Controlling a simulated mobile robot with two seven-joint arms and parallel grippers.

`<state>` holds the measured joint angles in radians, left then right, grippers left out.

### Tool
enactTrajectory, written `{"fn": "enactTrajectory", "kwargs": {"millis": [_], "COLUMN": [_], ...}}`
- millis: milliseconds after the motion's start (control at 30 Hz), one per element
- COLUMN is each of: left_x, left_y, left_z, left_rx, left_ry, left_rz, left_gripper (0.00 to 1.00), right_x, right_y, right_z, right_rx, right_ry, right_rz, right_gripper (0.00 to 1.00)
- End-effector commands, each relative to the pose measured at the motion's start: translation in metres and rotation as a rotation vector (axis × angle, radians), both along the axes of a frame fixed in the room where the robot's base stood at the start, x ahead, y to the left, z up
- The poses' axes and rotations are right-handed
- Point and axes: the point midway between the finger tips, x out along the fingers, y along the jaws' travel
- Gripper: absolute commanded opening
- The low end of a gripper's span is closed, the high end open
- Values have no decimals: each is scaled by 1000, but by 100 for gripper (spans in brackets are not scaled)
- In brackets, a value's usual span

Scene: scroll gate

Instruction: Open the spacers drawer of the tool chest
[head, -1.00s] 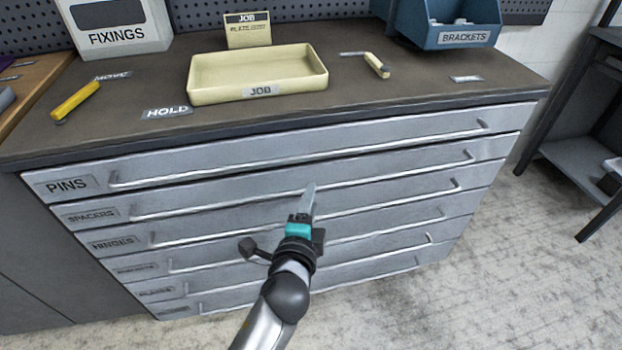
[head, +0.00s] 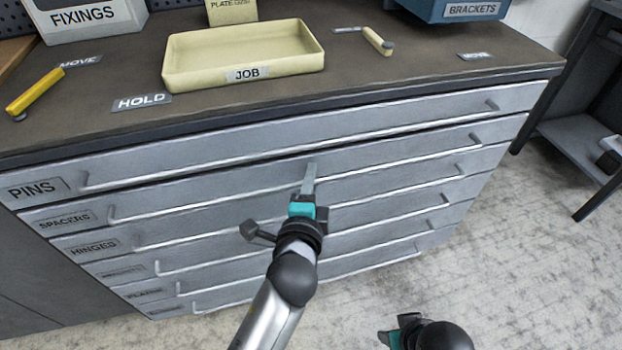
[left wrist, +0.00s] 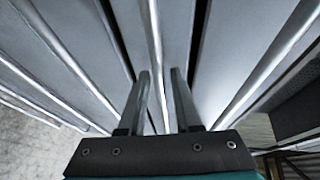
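The grey tool chest has a stack of drawers with long bar handles and labels at the left. The spacers drawer (head: 150,194) is second from the top, below the pins drawer, and looks shut. My left gripper (head: 309,172) is at the middle of the spacers handle (head: 220,196). In the left wrist view its two fingers (left wrist: 160,85) are apart, with a bar handle (left wrist: 154,40) running between them; contact cannot be told. My right gripper (head: 398,332) shows only partly at the bottom edge, its fingers unclear.
On the chest top (head: 370,80) are a cream JOB tray (head: 240,75), a yellow handle-like piece (head: 35,92), a cream one (head: 377,41), a fixings bin (head: 85,20) and a blue brackets bin (head: 470,10). Floor (head: 520,250) is clear in front at right.

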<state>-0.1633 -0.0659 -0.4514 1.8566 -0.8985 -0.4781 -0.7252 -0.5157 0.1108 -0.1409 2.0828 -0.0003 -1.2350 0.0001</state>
Motion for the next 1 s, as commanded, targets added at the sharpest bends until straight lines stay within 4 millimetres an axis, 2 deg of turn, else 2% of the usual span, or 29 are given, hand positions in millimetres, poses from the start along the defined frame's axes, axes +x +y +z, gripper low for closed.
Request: {"fn": "enactTrajectory", "kwargs": {"millis": [33, 267, 1000], "left_x": [0, 0, 0], "left_y": [0, 0, 0], "left_z": [0, 0, 0], "left_rx": [0, 0, 0], "left_ry": [0, 0, 0], "left_rz": [0, 0, 0], "left_gripper": [26, 0, 0], "right_x": [0, 0, 0], "right_y": [0, 0, 0], "right_z": [0, 0, -1], "right_rx": [0, 0, 1], "right_ry": [0, 1, 1], "right_rz": [0, 0, 0], "right_gripper": [50, 50, 50]}}
